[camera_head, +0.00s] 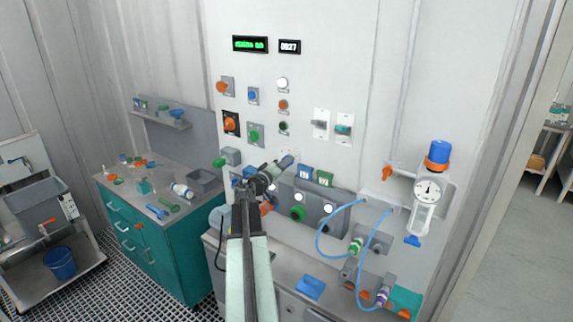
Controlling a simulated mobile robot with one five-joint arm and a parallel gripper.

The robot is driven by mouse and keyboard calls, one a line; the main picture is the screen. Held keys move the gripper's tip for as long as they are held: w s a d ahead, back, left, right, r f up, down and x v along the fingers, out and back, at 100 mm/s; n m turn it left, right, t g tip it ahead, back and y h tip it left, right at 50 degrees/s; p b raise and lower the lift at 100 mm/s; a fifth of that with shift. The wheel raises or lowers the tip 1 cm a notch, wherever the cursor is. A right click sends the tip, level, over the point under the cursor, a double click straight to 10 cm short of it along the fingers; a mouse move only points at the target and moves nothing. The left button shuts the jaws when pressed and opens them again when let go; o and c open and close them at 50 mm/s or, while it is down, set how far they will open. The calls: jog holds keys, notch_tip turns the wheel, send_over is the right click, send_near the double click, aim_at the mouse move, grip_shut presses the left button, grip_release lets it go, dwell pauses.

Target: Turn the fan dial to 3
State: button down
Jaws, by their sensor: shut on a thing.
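My gripper (284,162) reaches up to the wall panel (240,65) at the middle of the picture. Its jaws are shut on a small dial in front of a pale plate (294,154), which I take to be the fan dial. The dial is almost wholly hidden behind the jaws. I cannot read its numbers or tell where it points.
Other knobs and switches are close above, such as a green knob (254,135) and an orange rotary switch (231,123). A grey box with lamps (308,207) sits just below my gripper. Blue hoses (322,232) and a gauge (428,190) are at the right.

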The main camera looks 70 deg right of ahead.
jog(key=n, duration=0.5)
jog(key=shift+w+r+p, duration=0.1)
jog(key=shift+p, duration=0.2)
jog(key=n, duration=0.2)
jog(key=n+g, duration=0.1)
jog(key=n, duration=0.2)
jog(key=shift+a+n+y, duration=0.15)
jog(key=shift+n+y, duration=0.15)
jog(key=c, duration=0.9)
grip_release()
jog(key=shift+r, duration=0.1)
jog(key=v, duration=0.7)
jog(key=shift+w+a+p, duration=0.2)
jog(key=shift+a+p, duration=0.15)
jog(key=shift+p, duration=0.05)
